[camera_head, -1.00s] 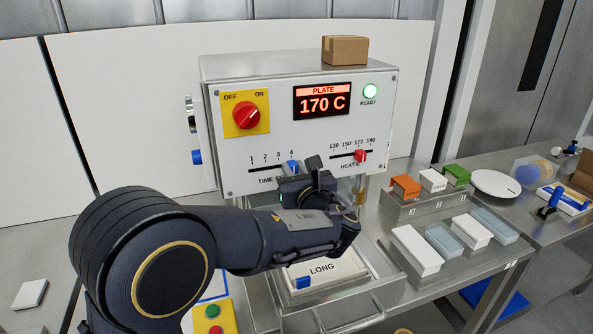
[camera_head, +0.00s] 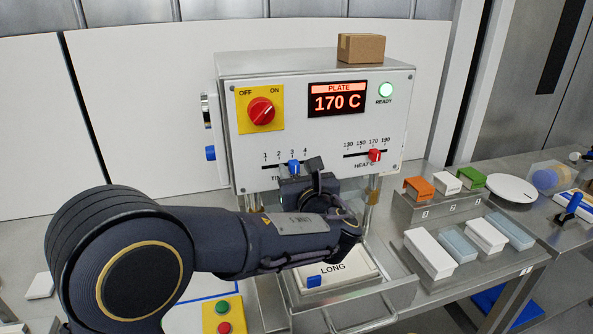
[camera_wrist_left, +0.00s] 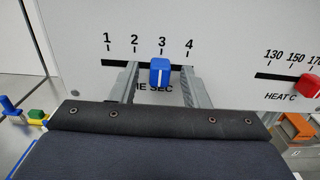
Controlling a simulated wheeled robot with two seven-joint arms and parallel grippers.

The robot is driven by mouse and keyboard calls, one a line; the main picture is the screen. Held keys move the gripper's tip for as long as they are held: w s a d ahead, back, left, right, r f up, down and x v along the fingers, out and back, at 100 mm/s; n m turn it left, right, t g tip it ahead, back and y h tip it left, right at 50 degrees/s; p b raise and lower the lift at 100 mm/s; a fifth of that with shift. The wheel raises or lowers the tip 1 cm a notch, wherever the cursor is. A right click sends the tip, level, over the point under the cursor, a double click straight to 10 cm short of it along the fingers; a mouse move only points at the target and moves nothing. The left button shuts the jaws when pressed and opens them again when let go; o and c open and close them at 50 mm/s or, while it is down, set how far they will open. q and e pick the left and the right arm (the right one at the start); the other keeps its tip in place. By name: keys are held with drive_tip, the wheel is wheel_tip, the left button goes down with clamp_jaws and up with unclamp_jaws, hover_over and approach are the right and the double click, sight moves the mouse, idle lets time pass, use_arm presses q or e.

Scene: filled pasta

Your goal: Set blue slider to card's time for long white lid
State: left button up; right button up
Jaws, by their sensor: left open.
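The blue slider (camera_head: 293,167) sits on the time scale of the sealing machine (camera_head: 230,110). In the left wrist view the blue slider (camera_wrist_left: 160,71) stands at the 3 mark. My left gripper (camera_head: 305,180) is in front of the panel just below the slider. In the wrist view my left gripper (camera_wrist_left: 158,75) is open, with one finger on each side of the slider and gaps between. A white lid marked LONG (camera_head: 335,272) lies in the machine's drawer under my arm. I see no readable card. My right gripper is not in view.
The red heat slider (camera_head: 375,155) is near 170, and the plate display (camera_head: 337,98) reads 170 C. A red rotary switch (camera_head: 261,111) is left of the display. White and blue boxes (camera_head: 430,254) stand on the right bench.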

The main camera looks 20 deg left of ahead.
use_arm(q)
drive_tip(key=b+v, duration=0.1)
drive_tip(key=v, duration=0.6)
